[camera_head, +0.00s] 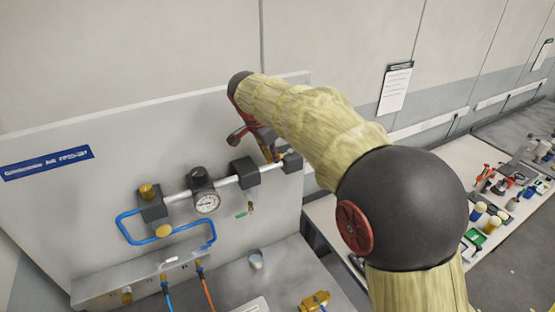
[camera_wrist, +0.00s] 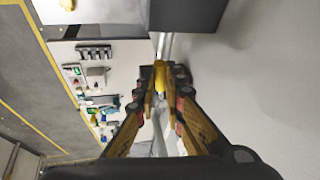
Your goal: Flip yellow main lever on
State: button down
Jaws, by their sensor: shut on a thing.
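The yellow main lever (camera_wrist: 160,72) shows in the wrist view between my fingertips, in front of the silver pipe. My gripper (camera_wrist: 160,98) is shut on it, with a finger on each side. In the head view my gripper (camera_head: 265,143) is at the right end of the pipe assembly on the grey panel, reaching down to the pipe. There the lever is mostly hidden by the fingers, so its exact angle cannot be told.
A cluttered white table (camera_head: 330,214) stands to the right.

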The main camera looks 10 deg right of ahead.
jog(key=shift+w+a+m+g+h, duration=0.3)
jog(key=shift+w+m, duration=0.3)
jog(key=shift+m, duration=0.4)
jog(key=shift+r, duration=0.1)
jog(key=c, duration=1.9)
grip_release()
jog(key=v, duration=1.1)
jog(key=shift+a+r, duration=0.25)
jog(key=shift+r, duration=0.1)
